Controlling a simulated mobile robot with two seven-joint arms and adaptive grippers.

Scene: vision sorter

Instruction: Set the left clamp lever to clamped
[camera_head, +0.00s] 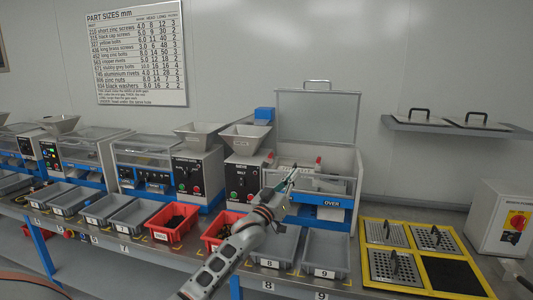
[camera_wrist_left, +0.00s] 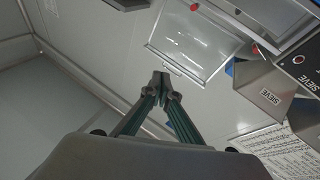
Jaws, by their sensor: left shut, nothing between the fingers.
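The sorter with its clear lid (camera_head: 318,117) raised stands at the centre in the head view. Two small red-tipped parts, probably the clamp levers, show in its opening: a left one (camera_head: 270,158) beside my gripper and a right one (camera_head: 318,160). Their exact settings are too small to tell. In the wrist view two red knobs (camera_wrist_left: 254,48) (camera_wrist_left: 194,7) show beyond my fingers. My left gripper (camera_head: 292,175) is shut and empty, in front of the opening; its fingertips meet in the wrist view (camera_wrist_left: 160,80).
A hopper (camera_head: 245,136) and a control box (camera_head: 242,180) stand left of the opening. Red bins (camera_head: 172,222) and grey bins (camera_head: 325,252) line the bench front. A yellow tray of perforated plates (camera_head: 375,265) lies right, by a white switch box (camera_head: 502,218).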

